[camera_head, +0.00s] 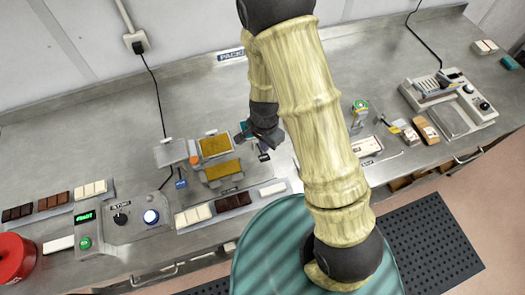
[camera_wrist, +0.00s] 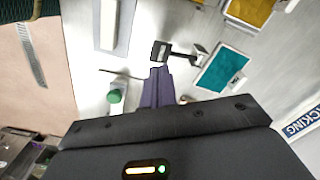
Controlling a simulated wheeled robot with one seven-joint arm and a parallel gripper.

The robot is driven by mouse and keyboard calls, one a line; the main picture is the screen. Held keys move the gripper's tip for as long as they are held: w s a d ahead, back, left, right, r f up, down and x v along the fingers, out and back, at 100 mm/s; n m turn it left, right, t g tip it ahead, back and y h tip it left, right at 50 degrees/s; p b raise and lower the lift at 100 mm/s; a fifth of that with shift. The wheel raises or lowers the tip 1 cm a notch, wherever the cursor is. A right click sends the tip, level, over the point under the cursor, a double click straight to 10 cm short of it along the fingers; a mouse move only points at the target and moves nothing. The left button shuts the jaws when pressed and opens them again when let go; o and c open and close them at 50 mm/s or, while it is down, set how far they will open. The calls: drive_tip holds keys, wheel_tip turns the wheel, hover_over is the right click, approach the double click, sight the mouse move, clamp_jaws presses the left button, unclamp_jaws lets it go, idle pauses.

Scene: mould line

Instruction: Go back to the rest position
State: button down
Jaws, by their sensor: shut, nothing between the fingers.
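My gripper (camera_head: 266,151) hangs above the steel bench (camera_head: 320,95) near its middle, partly hidden behind my arm in the head view. In the wrist view its two dark fingers (camera_wrist: 157,72) are together, with nothing seen between them. A small black piece on a stand (camera_wrist: 161,51) and a teal pad (camera_wrist: 222,69) show just beyond the fingertips; I cannot tell the gap to them.
Left of my gripper are a mould with yellow-brown fill (camera_head: 214,145), chocolate bars (camera_head: 233,201) and a control box with a blue button (camera_head: 151,216). A red round container (camera_head: 12,258) stands far left. A grey machine (camera_head: 449,104) stands right. The back left of the bench is clear.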

idle(0.6)
drive_tip(key=s+d+r+n+t+b, duration=0.2)
drive_tip(key=s+d+r+n+b, duration=0.4)
drive_tip(key=d+r, duration=0.5)
drive_tip(key=n+b, duration=0.1)
drive_tip(key=n, duration=0.1)
drive_tip(key=shift+d+r+n+t+b, duration=0.3)
drive_tip(key=shift+d+r+n+b, duration=0.05)
drive_tip(key=shift+d+n+b, duration=0.05)
drive_tip(key=shift+s, duration=0.1)
idle(0.9)
